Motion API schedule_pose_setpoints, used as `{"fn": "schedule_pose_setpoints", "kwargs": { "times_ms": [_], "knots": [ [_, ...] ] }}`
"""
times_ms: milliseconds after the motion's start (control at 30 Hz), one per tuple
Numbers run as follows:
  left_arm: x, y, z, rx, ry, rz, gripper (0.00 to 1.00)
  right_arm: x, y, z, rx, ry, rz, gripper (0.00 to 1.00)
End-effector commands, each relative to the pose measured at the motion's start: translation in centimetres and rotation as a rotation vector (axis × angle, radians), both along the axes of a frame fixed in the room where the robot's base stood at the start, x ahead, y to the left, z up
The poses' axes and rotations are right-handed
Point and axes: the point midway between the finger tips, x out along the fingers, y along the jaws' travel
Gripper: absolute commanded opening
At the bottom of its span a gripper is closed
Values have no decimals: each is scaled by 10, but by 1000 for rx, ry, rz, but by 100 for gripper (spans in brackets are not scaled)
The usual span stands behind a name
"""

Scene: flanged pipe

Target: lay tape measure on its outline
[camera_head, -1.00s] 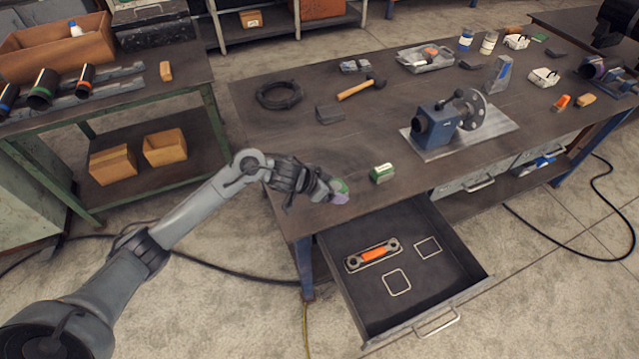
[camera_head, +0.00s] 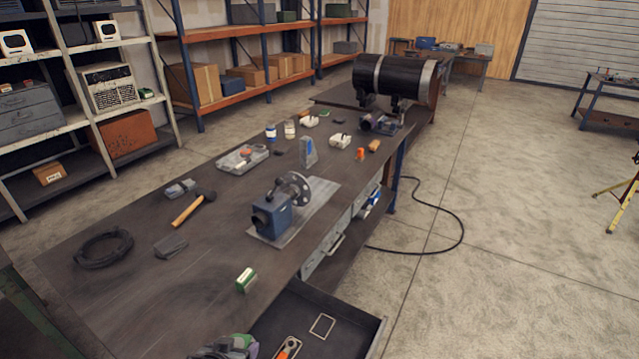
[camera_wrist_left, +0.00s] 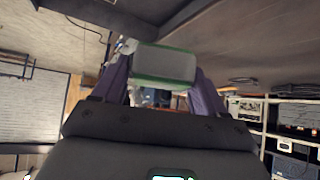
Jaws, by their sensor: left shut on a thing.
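My left gripper (camera_head: 230,348) is at the bottom edge of the head view, by the near edge of the workbench and left of the open drawer. In the left wrist view its two purple fingers (camera_wrist_left: 158,92) are shut on a boxy grey thing with green edges (camera_wrist_left: 163,66), which looks like the tape measure. The drawer (camera_head: 368,328) shows one pale square outline (camera_head: 322,326) with nothing on it. An orange tool (camera_head: 288,347) lies in the drawer beside it, partly cut off by the frame. My right gripper is not in view.
A green and white box (camera_head: 246,280) stands near the bench edge above the drawer. A blue vise-like fixture (camera_head: 273,217) with a flanged disc sits on a plate. A hammer (camera_head: 192,209), a black coil (camera_head: 104,249) and a grey block (camera_head: 171,246) lie farther left.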

Motion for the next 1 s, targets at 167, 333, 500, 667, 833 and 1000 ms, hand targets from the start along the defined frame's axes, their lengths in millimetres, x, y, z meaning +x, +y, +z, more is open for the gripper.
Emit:
{"fn": "schedule_pose_setpoints", "kwargs": {
  "times_ms": [167,333,500,667,833,1000],
  "knots": [
    [-2,20,19,-1,-1,120,26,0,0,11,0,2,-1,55],
    [-6,19,43,-3,1,115,26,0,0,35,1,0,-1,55],
    [-11,18,81,-4,2,112,26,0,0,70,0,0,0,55],
    [-18,17,128,-6,2,110,26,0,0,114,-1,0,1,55],
    [-26,16,180,-6,4,110,26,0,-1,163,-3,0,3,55],
    [-33,17,226,-5,3,110,26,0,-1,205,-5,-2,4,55]
  ]
}}
